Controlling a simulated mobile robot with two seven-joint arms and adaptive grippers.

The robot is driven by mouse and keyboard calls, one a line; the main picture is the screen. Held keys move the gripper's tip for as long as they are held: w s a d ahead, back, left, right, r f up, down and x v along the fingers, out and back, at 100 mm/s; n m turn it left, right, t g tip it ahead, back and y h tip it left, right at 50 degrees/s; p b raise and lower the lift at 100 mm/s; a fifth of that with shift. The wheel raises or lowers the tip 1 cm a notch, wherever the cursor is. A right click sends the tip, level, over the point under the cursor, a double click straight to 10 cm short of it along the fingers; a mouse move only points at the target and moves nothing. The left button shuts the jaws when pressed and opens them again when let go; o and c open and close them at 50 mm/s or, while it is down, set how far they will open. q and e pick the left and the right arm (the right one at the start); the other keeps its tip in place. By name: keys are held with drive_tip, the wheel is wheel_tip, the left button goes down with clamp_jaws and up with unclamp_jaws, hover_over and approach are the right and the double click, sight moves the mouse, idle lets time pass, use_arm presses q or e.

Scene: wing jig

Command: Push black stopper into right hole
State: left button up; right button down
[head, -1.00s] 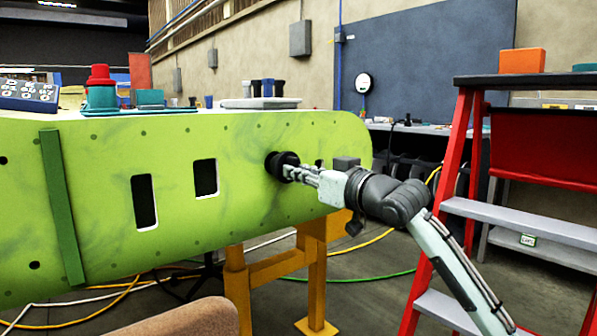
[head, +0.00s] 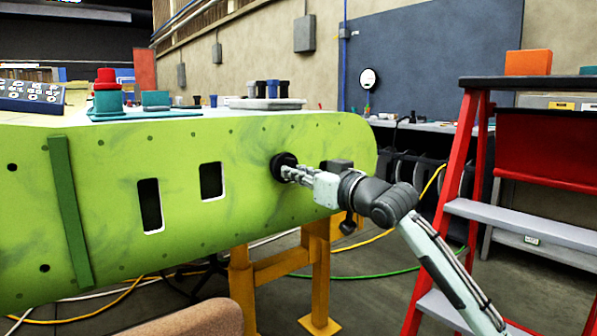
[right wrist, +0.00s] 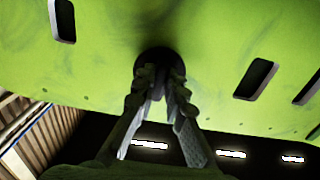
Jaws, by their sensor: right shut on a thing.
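The black stopper (head: 281,161) is at the right end of the green wing panel's face (head: 255,200), at or against the surface. My right gripper (head: 291,174) is shut on it, reaching in from the right. In the right wrist view the stopper (right wrist: 159,58) shows dark and round beyond the fingertips (right wrist: 158,82), against the green panel. The hole behind it is hidden, so I cannot tell how deep the stopper sits. My left gripper is not in view.
Two rectangular cutouts (head: 150,205) (head: 211,181) lie left of the stopper. A red stepladder (head: 465,170) stands right of my right arm. A yellow stand (head: 318,270) supports the wing.

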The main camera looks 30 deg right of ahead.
drive_tip(key=shift+w+p, duration=0.65)
drive_tip(key=shift+w, duration=0.4)
drive_tip(key=c, duration=1.5)
unclamp_jaws()
drive_tip(key=s, duration=1.2)
drive_tip(key=shift+d, duration=0.35)
